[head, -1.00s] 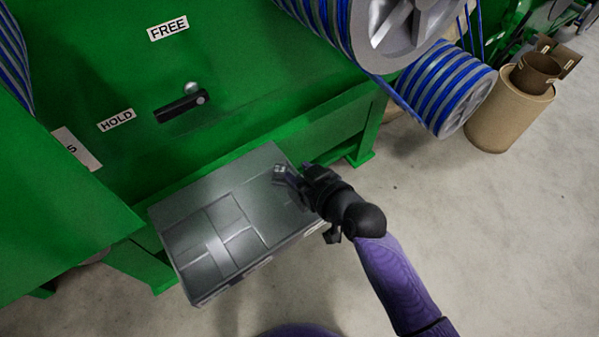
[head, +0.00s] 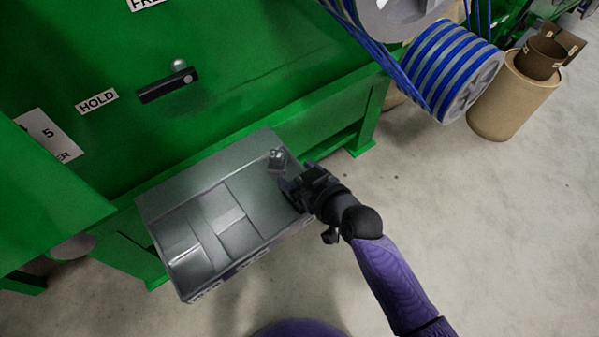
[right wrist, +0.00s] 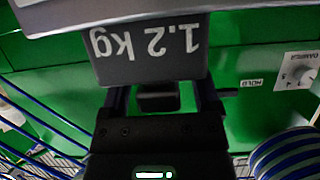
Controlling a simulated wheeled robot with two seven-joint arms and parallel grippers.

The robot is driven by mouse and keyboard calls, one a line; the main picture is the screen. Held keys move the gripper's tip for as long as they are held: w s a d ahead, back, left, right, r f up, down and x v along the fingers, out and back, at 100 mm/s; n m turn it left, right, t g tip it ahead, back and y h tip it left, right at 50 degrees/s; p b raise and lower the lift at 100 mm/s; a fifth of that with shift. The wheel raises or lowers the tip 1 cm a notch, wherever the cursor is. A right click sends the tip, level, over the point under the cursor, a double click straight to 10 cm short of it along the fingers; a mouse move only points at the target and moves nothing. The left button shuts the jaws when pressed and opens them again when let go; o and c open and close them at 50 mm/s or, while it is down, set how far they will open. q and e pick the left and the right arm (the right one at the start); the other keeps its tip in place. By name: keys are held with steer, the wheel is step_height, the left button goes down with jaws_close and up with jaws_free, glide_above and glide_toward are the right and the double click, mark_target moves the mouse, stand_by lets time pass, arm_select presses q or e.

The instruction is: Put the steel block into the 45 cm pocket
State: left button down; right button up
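The steel block is a small grey block (head: 277,158) at the far right end of the grey tray (head: 165,193) in the head view. In the right wrist view its face (right wrist: 147,50) fills the upper middle and bears an upside-down "1.2 kg" label. My right gripper (head: 289,186) is right beside the block, over the tray's right end. In the right wrist view its two fingers (right wrist: 161,98) are apart and reach the block's edge; their tips are hidden, so I cannot tell whether they press on it. The tray has several pockets; I cannot read a 45 cm mark. My left gripper is out of view.
A green machine (head: 250,65) stands behind the tray, with a dark lever (head: 167,88) and a HOLD label (head: 97,101). A blue cable reel (head: 455,75) and a brown drum (head: 512,100) are at upper right. The floor (head: 490,220) at right is clear.

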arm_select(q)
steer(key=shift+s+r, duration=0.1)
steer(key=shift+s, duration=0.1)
arm_select(e)
steer(key=shift+s+d+r+p, duration=0.15)
steer(key=shift+r+p, duration=0.2)
steer(key=p+v, duration=0.5)
steer(key=v, duration=0.6)
steer(key=s+d+f+m+g+h, duration=0.1)
steer(key=s+d+f+g+h, duration=0.1)
steer(key=s+d+f, duration=0.4)
steer(key=s+d+f+m+g+h, duration=0.15)
steer(key=s+f, duration=0.25)
steer(key=f, duration=0.4)
steer(key=s+d+f+m+g+h, duration=0.1)
steer(key=s+d+f+g+h, duration=0.15)
steer(key=s+d+f, duration=0.4)
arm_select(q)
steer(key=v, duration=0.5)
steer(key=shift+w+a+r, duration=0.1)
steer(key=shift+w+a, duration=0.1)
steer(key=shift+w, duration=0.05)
arm_select(e)
steer(key=s+f+g+h, duration=0.1)
steer(key=s+f+g, duration=0.2)
steer(key=s, duration=0.8)
steer(key=s+d+f+m+g+h, duration=0.1)
steer(key=s+f+g, duration=0.2)
steer(key=s, duration=0.9)
steer(key=shift+g+h, duration=0.4)
